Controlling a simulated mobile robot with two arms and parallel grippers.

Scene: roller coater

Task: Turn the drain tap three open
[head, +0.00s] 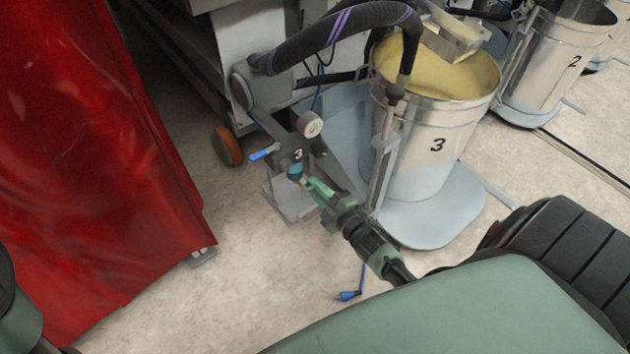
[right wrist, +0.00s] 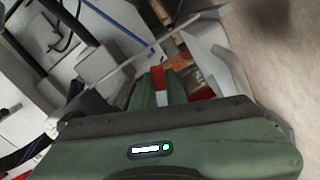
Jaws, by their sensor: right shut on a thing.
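The station plate marked 3 (head: 298,155) stands left of the drum marked 3 (head: 436,144). A blue lever (head: 262,153) sticks out to its left, and a round teal knob (head: 296,172) sits below. My right gripper (head: 316,189) reaches up from the lower right, its fingers at the fitting just below the knob. It is shut on a small part there, which I take for drain tap three; the fingers hide most of it. In the right wrist view a red and white piece (right wrist: 159,84) shows between the green fingers. My left gripper is not in view.
A red curtain-like panel (head: 85,170) fills the left. A dark hose (head: 345,28) arches into drum 3. A white gauge (head: 310,124) sits above the fitting. A blue connector (head: 349,295) hangs near the floor. Drum 2 (head: 555,75) stands behind right. The floor (head: 220,280) at lower left is clear.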

